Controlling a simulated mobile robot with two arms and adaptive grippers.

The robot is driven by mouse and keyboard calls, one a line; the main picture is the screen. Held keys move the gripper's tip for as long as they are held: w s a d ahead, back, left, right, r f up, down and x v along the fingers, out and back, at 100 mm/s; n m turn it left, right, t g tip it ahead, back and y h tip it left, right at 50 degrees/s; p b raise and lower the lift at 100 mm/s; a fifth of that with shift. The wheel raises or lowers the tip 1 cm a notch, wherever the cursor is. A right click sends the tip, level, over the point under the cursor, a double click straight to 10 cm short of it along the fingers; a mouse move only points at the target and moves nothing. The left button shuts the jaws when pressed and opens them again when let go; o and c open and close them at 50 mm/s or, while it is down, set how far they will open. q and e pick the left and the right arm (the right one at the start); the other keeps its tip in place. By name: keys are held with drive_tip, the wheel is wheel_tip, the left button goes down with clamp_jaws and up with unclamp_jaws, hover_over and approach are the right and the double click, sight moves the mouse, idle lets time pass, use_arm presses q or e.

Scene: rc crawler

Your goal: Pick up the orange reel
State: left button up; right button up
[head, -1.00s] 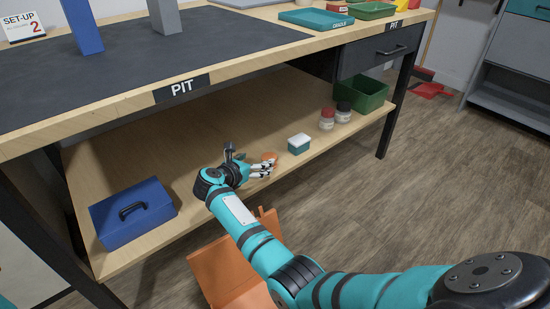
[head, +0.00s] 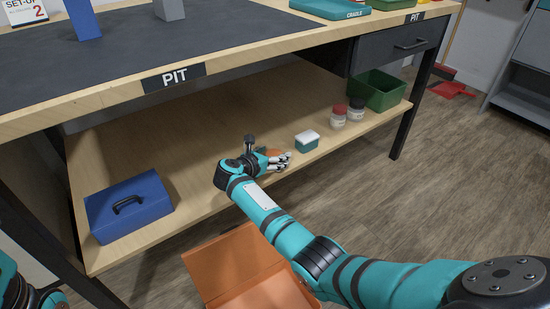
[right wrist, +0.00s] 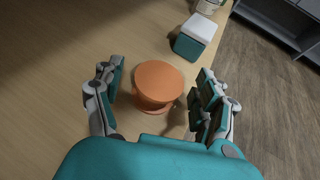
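The orange reel (right wrist: 158,82) stands upright on the lower shelf in the right wrist view, between the two spread fingers of my right gripper (right wrist: 157,100). A gap shows on each side of it, so the fingers are open and apart from it. In the head view the reel (head: 272,153) is mostly hidden behind my right gripper (head: 283,160), which is low over the shelf near its front edge. Only a part of my left arm shows at the bottom left corner of the head view, and its gripper is not seen.
The lower shelf (head: 150,150) holds a blue toolbox (head: 127,207), a green box with white lid (head: 307,140), two small jars (head: 338,116) and a green bin (head: 380,91). An open orange box (head: 235,262) stands below the shelf's front edge. The bench top overhangs the shelf.

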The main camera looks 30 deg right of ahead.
drive_tip(key=c, duration=1)
drive_tip(key=shift+c, duration=0.2)
